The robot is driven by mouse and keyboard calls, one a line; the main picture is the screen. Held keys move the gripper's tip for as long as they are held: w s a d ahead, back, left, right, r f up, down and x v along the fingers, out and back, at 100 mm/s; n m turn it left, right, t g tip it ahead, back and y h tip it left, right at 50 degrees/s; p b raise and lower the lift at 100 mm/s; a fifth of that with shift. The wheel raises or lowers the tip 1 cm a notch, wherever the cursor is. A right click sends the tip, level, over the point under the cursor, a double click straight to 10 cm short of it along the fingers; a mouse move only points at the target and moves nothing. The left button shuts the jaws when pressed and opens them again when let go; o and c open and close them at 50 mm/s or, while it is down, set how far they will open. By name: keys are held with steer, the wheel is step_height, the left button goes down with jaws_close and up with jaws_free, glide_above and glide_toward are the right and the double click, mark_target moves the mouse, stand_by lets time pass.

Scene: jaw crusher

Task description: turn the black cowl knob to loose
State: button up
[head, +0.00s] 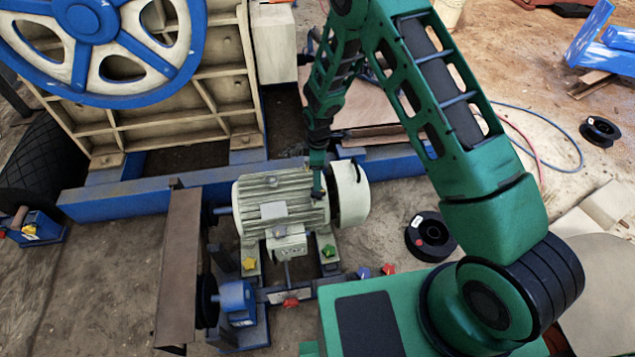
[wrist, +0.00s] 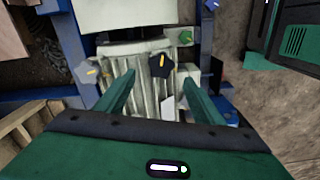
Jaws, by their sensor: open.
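In the wrist view the black cowl knob (wrist: 160,65) is a dark lobed knob with a yellow mark. It sits over the ribbed motor (wrist: 143,80), close to the white cowl (wrist: 130,16). My gripper (wrist: 159,78) is open, with one green finger to each side and the knob beyond and between the fingertips. I cannot tell whether either finger touches it. In the head view my gripper (head: 318,188) is over the cowl end of the cream motor (head: 262,200), beside the white cowl (head: 352,192). I cannot make out the black knob there; my arm may hide it.
In the head view, yellow (head: 249,263), green (head: 328,250) and red (head: 290,302) knobs are around the motor base. A blue beam (head: 130,203) runs behind the motor.

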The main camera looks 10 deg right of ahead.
step_height(320, 180, up, 2)
steer(key=shift+r, duration=0.1)
stand_by(0.5)
steer(key=s+d+r+m, duration=0.3)
steer(key=d+r, duration=0.5)
steer(key=r, duration=0.1)
steer(key=s+d+r+m+h, duration=0.1)
steer(key=s+d+r+m, duration=0.25)
steer(key=d+r, duration=0.45)
steer(key=s+d+r+m, duration=0.35)
steer(key=d+r, duration=0.35)
steer(key=r, duration=0.3)
steer(key=s+d+r+m, duration=0.2)
steer(key=s+r+m, duration=0.1)
steer(key=s, duration=0.6)
steer(key=s+d+r+m, duration=0.2)
steer(key=s+r+m, duration=0.2)
steer(key=s, duration=0.5)
steer(key=s+d+r+m+y, duration=0.1)
steer(key=s+d+r+m, duration=0.2)
steer(key=s, duration=0.6)
steer(key=shift+r+m, duration=0.45)
steer(key=shift+m, duration=0.55)
